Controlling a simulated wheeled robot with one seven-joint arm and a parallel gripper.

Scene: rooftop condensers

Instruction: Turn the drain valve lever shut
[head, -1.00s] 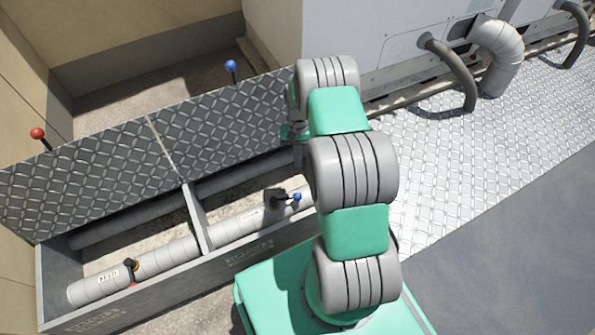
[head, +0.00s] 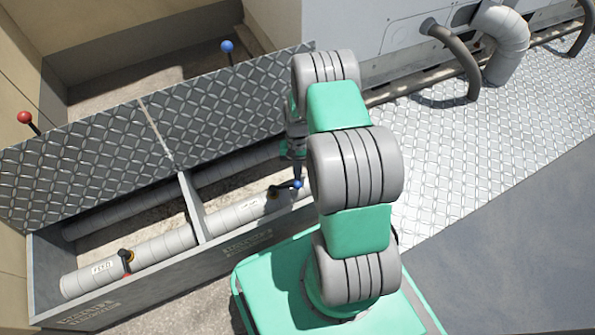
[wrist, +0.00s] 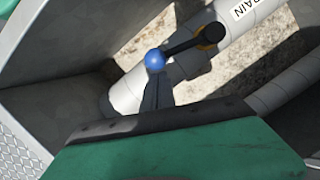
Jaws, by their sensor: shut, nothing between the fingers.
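The drain valve lever (wrist: 188,47) is a black bar with a blue ball knob (wrist: 155,60). It lies roughly along a light grey pipe (wrist: 122,97) labelled DRAIN in the wrist view. In the head view the blue knob (head: 298,184) shows in the open trench, just left of my arm. My gripper (wrist: 157,82) is shut and empty, pointing down at the knob end of the lever. Its dark fingertips appear right at the knob; I cannot tell whether they touch. In the head view my gripper (head: 295,160) is just above the knob, partly hidden by my arm.
Tread-plate covers (head: 220,120) stand tilted behind the trench, with blue (head: 226,46) and red (head: 25,117) ball knobs beyond. The trench's front wall (head: 190,258) and divider (head: 191,207) bound the pipes.

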